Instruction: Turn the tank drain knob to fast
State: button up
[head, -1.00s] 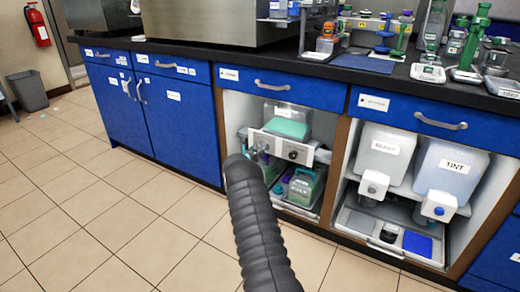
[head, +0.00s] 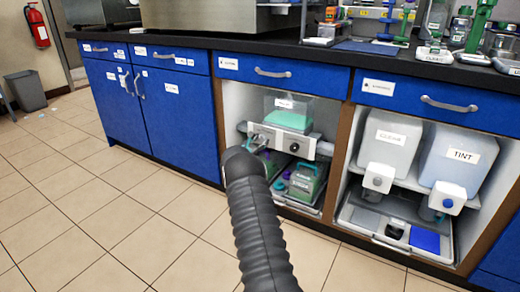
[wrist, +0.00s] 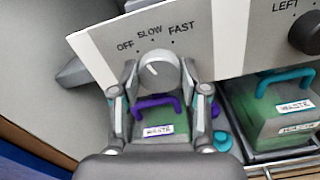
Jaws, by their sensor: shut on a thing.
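The tank drain knob (wrist: 158,70) is a round grey knob on a pale panel (wrist: 105,50), below the printed words OFF, SLOW and FAST in the wrist view. My gripper (wrist: 158,76) has one finger on each side of the knob and is shut on it. I cannot tell for sure which word its mark points at. In the head view the panel (head: 270,132) sits in the open cabinet bay, under a clear tank (head: 289,115) with green liquid. My dark arm covers most of my gripper there.
A second dark knob (wrist: 305,32), by the word LEFT, is at the right of the panel. Waste containers with purple (wrist: 155,104) and teal (wrist: 285,82) handles stand below. CLEAR (head: 390,140) and TINT (head: 458,155) tanks fill the right bay. The tiled floor in front is open.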

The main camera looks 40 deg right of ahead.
jog(key=m, duration=0.6)
jog(key=shift+m, duration=0.3)
jog(key=m, duration=0.6)
jog(key=shift+m, duration=0.3)
jog(key=o, duration=1.1)
jog(key=shift+o, duration=0.2)
jog(key=shift+s+a, duration=0.2)
jog(key=shift+a, duration=0.35)
jog(key=v, duration=1)
jog(key=shift+s+a, duration=0.25)
jog(key=shift+a, duration=0.05)
